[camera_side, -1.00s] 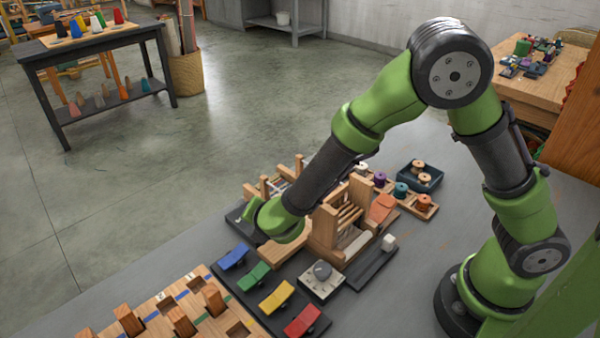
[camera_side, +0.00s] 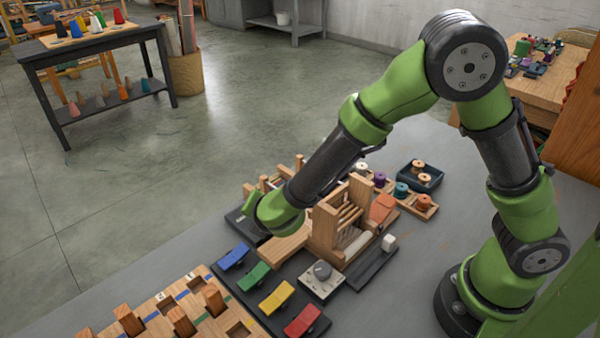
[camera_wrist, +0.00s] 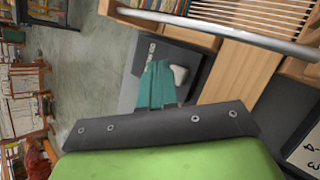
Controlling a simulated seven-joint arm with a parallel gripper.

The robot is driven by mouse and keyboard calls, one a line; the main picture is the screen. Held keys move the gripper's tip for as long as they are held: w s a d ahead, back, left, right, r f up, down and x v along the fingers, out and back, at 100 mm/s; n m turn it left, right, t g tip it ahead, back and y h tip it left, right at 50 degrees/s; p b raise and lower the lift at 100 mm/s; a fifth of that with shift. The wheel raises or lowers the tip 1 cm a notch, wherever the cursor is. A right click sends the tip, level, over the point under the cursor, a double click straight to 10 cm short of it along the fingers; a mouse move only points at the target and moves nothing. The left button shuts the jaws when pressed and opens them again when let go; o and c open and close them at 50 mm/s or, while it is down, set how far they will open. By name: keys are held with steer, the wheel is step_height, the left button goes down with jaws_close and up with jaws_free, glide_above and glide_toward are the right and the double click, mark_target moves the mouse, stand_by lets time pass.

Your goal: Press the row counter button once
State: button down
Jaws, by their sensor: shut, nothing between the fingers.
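The row counter (camera_side: 243,222) is a dark grey box at the left end of the loom, partly hidden behind my wrist in the side view. In the wrist view the counter (camera_wrist: 180,57) shows a small row of pale digits and a pale, rounded button (camera_wrist: 180,75). My gripper (camera_wrist: 155,66) has teal fingers, shut and empty, and they appear over the counter just left of the button. The fingers overlap the counter face in the picture; I cannot tell whether they touch it. In the side view the fingers are hidden behind my green wrist.
The wooden loom (camera_side: 335,235) stands close to the right of my wrist. Blue, green, yellow and red pedals (camera_side: 275,297) and a grey dial (camera_side: 322,271) lie in front. A wooden peg board (camera_side: 190,310) is at the front left. Thread spools (camera_side: 402,189) stand behind the loom.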

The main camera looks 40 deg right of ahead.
steer(key=shift+r, duration=2.5)
steer(key=s+d+r+m+g, duration=0.3)
steer(key=s+d+r+m, duration=0.5)
steer(key=d+m, duration=0.35)
steer(key=s+d+r+m+t+y, duration=0.1)
steer(key=s+r+m+y, duration=0.4)
steer(key=s+m, duration=0.6)
steer(key=r+m, duration=0.1)
steer(key=m, duration=0.2)
steer(key=shift+s+r+m+t+y, duration=0.15)
steer(key=shift+r+m+t+y, duration=0.05)
steer(key=shift+m+t+y, duration=0.2)
steer(key=shift+d, duration=0.1)
